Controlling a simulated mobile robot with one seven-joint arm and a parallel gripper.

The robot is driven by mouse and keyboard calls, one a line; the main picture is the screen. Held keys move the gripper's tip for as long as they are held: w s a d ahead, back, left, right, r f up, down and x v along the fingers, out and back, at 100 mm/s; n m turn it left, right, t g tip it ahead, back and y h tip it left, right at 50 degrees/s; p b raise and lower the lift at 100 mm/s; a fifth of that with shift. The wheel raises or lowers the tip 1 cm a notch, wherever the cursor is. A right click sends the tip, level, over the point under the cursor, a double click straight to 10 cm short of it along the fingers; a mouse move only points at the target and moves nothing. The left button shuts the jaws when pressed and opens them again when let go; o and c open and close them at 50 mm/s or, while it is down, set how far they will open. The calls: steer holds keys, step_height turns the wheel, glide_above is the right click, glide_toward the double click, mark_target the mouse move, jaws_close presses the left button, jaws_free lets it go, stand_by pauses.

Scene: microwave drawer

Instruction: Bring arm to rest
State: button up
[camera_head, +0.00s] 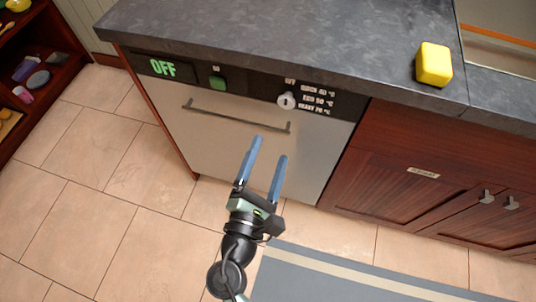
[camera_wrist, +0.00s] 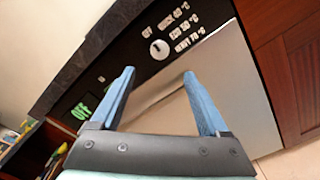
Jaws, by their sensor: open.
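My gripper (camera_head: 269,148) is in front of the lower part of a closed dishwasher-like appliance (camera_head: 195,137). Its two blue fingers are apart with nothing between them. In the wrist view, my gripper (camera_wrist: 158,75) points at the appliance front (camera_wrist: 235,85), below its control panel. The bar handle (camera_head: 235,117) lies above the fingertips in the head view, and I see a gap between them. How far the fingers stand from the front is hard to tell.
A dark countertop (camera_head: 260,40) runs above, with a yellow block (camera_head: 433,64) at its right. Wooden cabinets (camera_head: 430,175) stand to the right. A shelf (camera_head: 30,75) with items is at far left. A grey mat (camera_head: 320,280) lies on the tiled floor (camera_head: 90,215), which is open at left.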

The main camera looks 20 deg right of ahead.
stand_by(0.4)
steer(key=w+a+r+m+t+y, duration=0.1)
steer(key=w+r+m+t, duration=0.3)
steer(key=r, duration=0.6)
steer(key=w+a+r+m+g+y, duration=0.1)
steer(key=w+r+m, duration=0.1)
steer(key=r+m, duration=0.7)
steer(key=w+a+r+m+t, duration=0.1)
steer(key=w+r+m+t, duration=0.15)
steer(key=r, duration=0.95)
steer(key=s+a+r+m+t+y, duration=0.2)
steer(key=s+r+y, duration=0.15)
steer(key=r, duration=0.45)
steer(key=s+a+r+m+t+y, duration=0.1)
steer(key=s+a+r+t+y, duration=0.2)
steer(key=r, duration=0.5)
steer(key=s+a+r+m+t+y, duration=0.1)
steer(key=s+r+m+t+y, duration=0.1)
steer(key=s+r, duration=0.5)
steer(key=w+r+p, duration=0.1)
steer(key=r+p, duration=0.8)
steer(key=w+r+p, duration=0.2)
steer(key=r+p, duration=0.7)
steer(key=shift+w+r+p, duration=0.25)
steer(key=shift+r+p, duration=0.1)
steer(key=shift+r, duration=0.05)
steer(key=shift+h, duration=0.25)
